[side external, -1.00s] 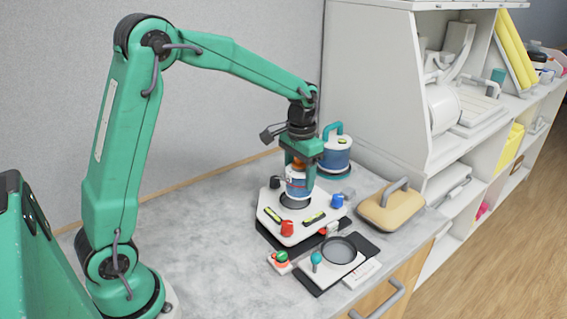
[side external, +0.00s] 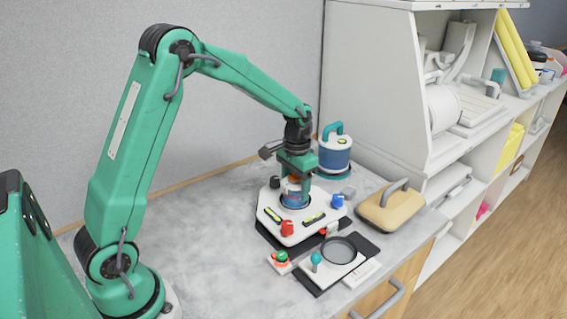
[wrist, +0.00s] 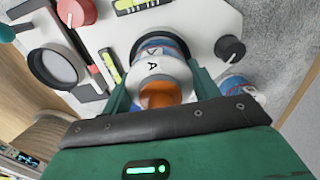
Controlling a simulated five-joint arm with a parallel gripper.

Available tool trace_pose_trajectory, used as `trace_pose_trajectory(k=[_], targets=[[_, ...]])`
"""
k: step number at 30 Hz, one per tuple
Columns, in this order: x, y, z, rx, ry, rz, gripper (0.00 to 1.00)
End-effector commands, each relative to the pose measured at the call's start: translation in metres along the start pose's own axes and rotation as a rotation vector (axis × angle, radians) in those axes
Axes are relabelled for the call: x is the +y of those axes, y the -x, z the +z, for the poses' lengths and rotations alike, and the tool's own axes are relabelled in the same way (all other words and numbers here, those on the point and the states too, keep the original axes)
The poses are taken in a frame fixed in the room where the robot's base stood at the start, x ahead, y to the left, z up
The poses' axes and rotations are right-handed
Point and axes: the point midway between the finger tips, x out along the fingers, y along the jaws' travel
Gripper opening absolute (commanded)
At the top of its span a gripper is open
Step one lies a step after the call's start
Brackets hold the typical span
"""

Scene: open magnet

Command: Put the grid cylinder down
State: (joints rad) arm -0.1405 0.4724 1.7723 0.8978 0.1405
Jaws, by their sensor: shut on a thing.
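The grid cylinder (side external: 293,194) is a small blue and white cylinder with an orange top. My gripper (side external: 294,183) is shut on it from above. The cylinder stands upright at the round dark seat of the white platform (side external: 268,212), its lower end at or in the seat; I cannot tell whether it rests on the bottom. In the wrist view, the cylinder (wrist: 160,78) shows a white shoulder with a letter A and an orange knob between the green fingers (wrist: 158,88).
The platform carries red (side external: 287,228), blue (side external: 337,201) and black (side external: 275,182) knobs and two yellow-green levels. A blue canister with a teal handle (side external: 334,152) stands behind. A beige handled block (side external: 390,208) lies right. A dark plate with a round dish (side external: 339,250) lies in front.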

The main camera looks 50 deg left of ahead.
Motion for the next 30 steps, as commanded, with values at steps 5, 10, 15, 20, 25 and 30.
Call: trace_pose_trajectory(k=[5, 10, 15, 20, 25, 30], targets=[[0.0, 0.0003, -0.0005, 0.002, 0.0, 0.0, 0.28], [0.0, -0.0013, -0.0004, 0.002, 0.0, 0.0, 0.28], [0.0, -0.0049, -0.0004, 0.002, 0.0, 0.0, 0.28], [0.0, -0.0071, -0.0002, 0.001, 0.0, 0.0, 0.72], [0.0, -0.007, -0.0002, 0.001, 0.0, 0.0, 0.82], [0.0, -0.0067, -0.0002, 0.001, 0.0, 0.0, 0.82]])
